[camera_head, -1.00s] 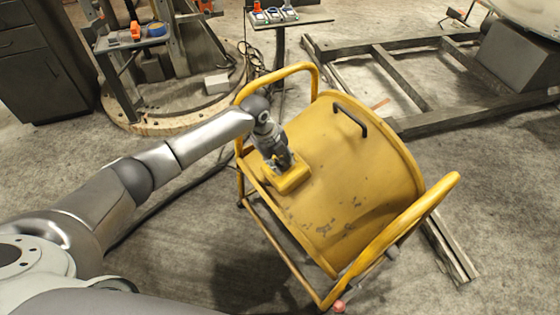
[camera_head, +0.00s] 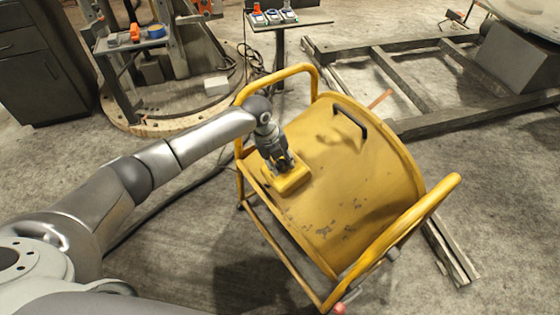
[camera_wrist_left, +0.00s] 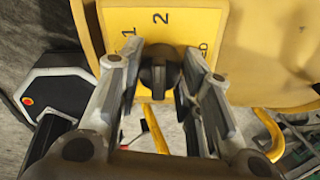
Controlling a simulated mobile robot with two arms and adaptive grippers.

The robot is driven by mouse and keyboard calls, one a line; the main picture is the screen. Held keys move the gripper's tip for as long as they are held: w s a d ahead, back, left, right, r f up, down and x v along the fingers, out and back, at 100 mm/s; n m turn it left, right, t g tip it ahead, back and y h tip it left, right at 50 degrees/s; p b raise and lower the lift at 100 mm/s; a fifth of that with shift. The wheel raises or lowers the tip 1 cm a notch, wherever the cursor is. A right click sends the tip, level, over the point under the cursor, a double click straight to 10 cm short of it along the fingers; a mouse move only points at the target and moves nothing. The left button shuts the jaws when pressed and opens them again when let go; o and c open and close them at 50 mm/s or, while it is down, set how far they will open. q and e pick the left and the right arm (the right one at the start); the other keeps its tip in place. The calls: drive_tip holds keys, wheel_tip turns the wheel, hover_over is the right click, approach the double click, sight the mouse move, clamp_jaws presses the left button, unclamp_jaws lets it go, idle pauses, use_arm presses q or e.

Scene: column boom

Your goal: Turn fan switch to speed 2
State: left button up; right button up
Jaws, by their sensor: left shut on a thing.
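The yellow drum fan (camera_head: 365,185) stands on the floor in its tubular frame. Its yellow switch box (camera_head: 293,183) sits on the near-left side of the drum. In the left wrist view the box's face (camera_wrist_left: 190,22) shows the marks "1" and "2" and a partly hidden label at the right. The dark round knob (camera_wrist_left: 158,72) is just below the "2", its ridge roughly in line with it. My left gripper (camera_head: 284,166) is at the box, its fingers (camera_wrist_left: 157,88) on both sides of the knob and shut on it. My right gripper is not in view.
A black handle (camera_head: 350,120) stands on top of the drum. A metal frame (camera_head: 430,85) lies behind the fan, and a dark cabinet (camera_head: 45,60) stands at the far left. A small stand (camera_head: 285,24) is at the back. Grey floor is open in front.

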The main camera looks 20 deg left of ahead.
use_arm(q)
drive_tip(key=o, duration=1.1)
drive_tip(key=shift+c, duration=0.2)
drive_tip(key=v, duration=1.2)
drive_tip(key=shift+s+d, duration=0.1)
